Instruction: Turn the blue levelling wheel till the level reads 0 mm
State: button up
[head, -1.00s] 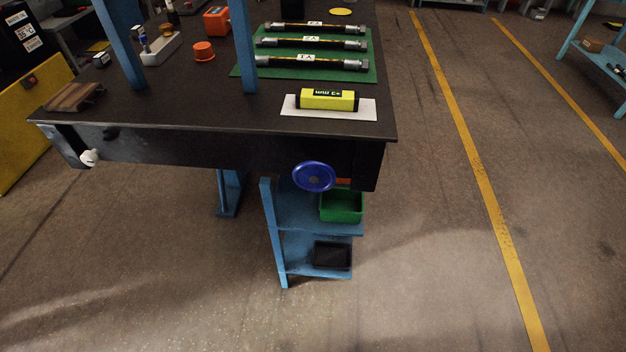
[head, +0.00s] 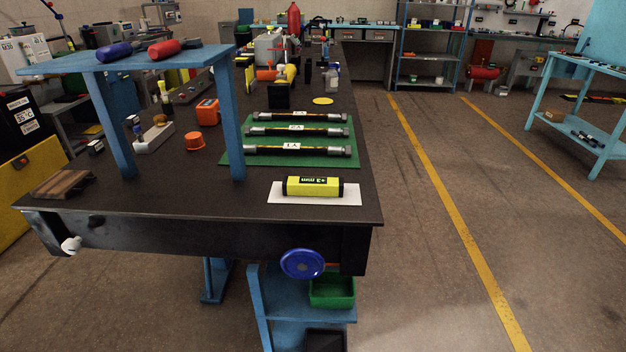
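The blue levelling wheel (head: 302,264) is on the front face of the dark workbench (head: 180,237), near its right corner. The yellow level (head: 313,187) lies on a white plate (head: 281,198) on the bench top, above and behind the wheel. Its display reads +3 mm. My gripper is not in the head view, and nothing is seen touching the wheel.
Hoses with white labels (head: 291,147) lie on a green mat (head: 235,158) behind the level. A blue raised shelf (head: 130,62) stands on the bench at left. A green bin (head: 331,291) sits below the wheel. The floor (head: 420,260) at right is clear.

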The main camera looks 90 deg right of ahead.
aim_at(300, 263)
jog(key=l+z, duration=0.1)
jog(key=z, duration=0.3)
jog(key=l+z, duration=0.15)
jog(key=z, duration=0.3)
jog(key=l+z, duration=0.15)
jog(key=z, duration=0.25)
jog(key=l+z, duration=0.1)
jog(key=z, duration=0.35)
